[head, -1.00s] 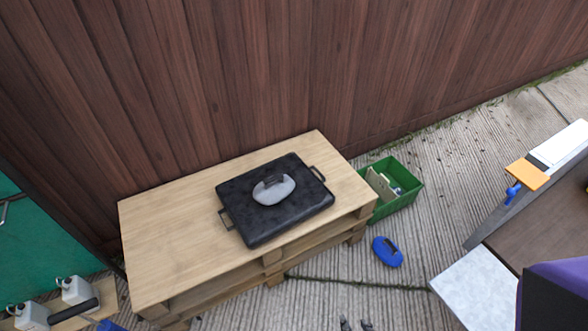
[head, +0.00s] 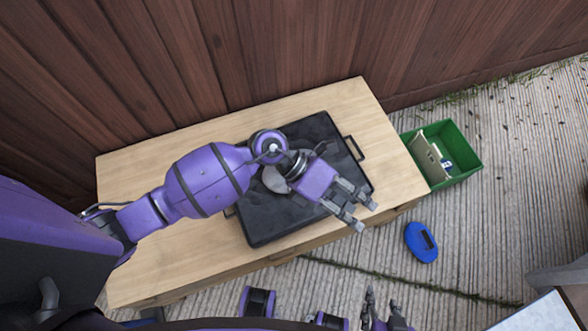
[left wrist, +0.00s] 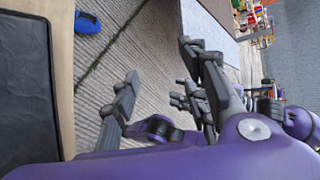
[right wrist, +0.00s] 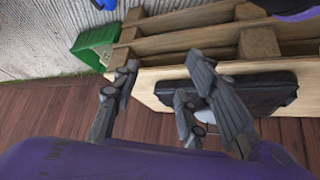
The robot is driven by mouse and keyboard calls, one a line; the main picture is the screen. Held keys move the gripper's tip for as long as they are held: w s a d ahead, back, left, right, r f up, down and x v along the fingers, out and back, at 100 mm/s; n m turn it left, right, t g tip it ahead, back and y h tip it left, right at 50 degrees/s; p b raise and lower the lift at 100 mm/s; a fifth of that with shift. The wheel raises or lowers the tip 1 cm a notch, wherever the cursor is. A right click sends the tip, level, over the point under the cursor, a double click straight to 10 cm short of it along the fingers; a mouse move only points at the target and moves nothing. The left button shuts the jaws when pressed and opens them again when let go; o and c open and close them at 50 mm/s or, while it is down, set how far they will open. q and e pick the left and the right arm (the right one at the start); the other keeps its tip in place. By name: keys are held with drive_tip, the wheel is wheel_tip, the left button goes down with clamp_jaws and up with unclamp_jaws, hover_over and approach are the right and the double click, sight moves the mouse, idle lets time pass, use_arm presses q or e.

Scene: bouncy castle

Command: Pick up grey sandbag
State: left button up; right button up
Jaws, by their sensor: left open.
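The grey sandbag (head: 274,180) lies on a black tray (head: 267,226) on the wooden pallet table. My left arm covers most of it in the head view. My left gripper (head: 362,215) is open and empty, above the tray's right front edge, past the sandbag. My right gripper (head: 384,306) is low at the bottom of the head view, away from the table. In the right wrist view its fingers (right wrist: 162,75) are apart and empty; a pale patch behind them may be the sandbag.
A blue sandbag-like item (head: 421,242) lies on the concrete right of the table. A green crate (head: 470,158) with small things stands by the table's right end. A wooden fence (head: 300,50) closes off the back. The table's left part (head: 150,240) is bare.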

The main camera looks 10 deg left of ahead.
use_arm(q)
drive_tip(key=w+a+f+m+y+b, duration=0.1)
drive_tip(key=w+a+f+y, duration=0.1)
drive_tip(key=a, duration=0.4)
drive_tip(key=w+a+f+m+t+y+b, duration=0.1)
drive_tip(key=w+a+f+m+y, duration=0.1)
drive_tip(key=w+a+y, duration=0.3)
drive_tip(key=w+a+f+m+t+y+b, duration=0.1)
drive_tip(key=w+a+y, duration=0.3)
drive_tip(key=w+a, duration=0.2)
drive_tip(key=shift+w+a+f+m, duration=0.15)
drive_tip(key=shift+w+a+f, duration=0.05)
drive_tip(key=shift+w, duration=0.2)
drive_tip(key=shift+w+a+f+m, duration=0.15)
drive_tip(key=shift+w+f, duration=0.05)
drive_tip(key=shift+w, duration=0.15)
drive_tip(key=shift+f, duration=0.35)
wheel_tip(320, 180, down, 6)
drive_tip(key=shift+w+d+f+b, duration=0.1)
drive_tip(key=shift+d+f+b, duration=0.05)
drive_tip(key=shift+f+b, duration=0.15)
clamp_jaws()
use_arm(e)
drive_tip(key=f, duration=0.3)
drive_tip(key=shift+s+d+f, duration=0.1)
drive_tip(key=shift+s+f, duration=0.15)
drive_tip(key=shift+s, duration=0.15)
use_arm(q)
drive_tip(key=shift+r, duration=0.1)
